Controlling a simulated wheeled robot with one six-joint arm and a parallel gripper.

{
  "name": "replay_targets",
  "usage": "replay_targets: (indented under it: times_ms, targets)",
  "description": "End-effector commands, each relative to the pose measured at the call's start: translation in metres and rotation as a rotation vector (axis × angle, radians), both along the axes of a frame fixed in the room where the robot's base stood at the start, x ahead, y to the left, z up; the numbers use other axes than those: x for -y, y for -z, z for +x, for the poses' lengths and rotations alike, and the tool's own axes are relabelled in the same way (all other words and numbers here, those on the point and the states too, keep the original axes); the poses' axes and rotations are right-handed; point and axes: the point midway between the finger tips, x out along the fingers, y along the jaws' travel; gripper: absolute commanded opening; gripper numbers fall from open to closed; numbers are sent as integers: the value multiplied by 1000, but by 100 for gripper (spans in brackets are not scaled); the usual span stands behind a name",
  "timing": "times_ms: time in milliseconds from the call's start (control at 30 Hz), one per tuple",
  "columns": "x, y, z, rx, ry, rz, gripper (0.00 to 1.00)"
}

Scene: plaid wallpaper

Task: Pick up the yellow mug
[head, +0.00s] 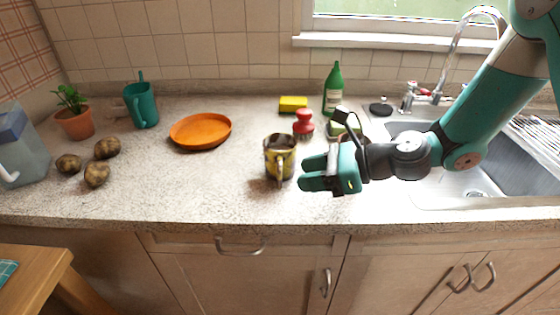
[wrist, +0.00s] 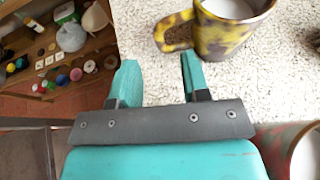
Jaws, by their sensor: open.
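The yellow mug (head: 280,158) is mottled yellow and dark brown. It stands upright on the worktop in the head view, with its handle toward the front. My gripper (head: 316,176) is just to the right of the mug and toward the front edge. In the wrist view the mug (wrist: 228,28) is at the top right, its handle (wrist: 172,32) pointing left. My gripper (wrist: 158,75) shows there with its two teal fingers apart and nothing between them. The mug is beyond the fingertips, with the handle above the gap and right finger. Part of the mug is cut off by the frame.
An orange plate (head: 201,131) lies left of the mug. A red shaker-like object (head: 303,124), a yellow sponge (head: 293,104) and a green bottle (head: 333,90) stand behind. The sink (head: 450,178) is at right. The worktop between plate and front edge is clear.

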Motion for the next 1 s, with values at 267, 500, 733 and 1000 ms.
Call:
replay_targets:
  times_ms: [267,500,733,1000]
  targets:
    - [-33,18,6,-1,-4,0,43]
    - [-45,24,10,0,1,-1,43]
    - [-45,24,10,0,0,0,22]
    - [-45,23,10,3,0,1,0]
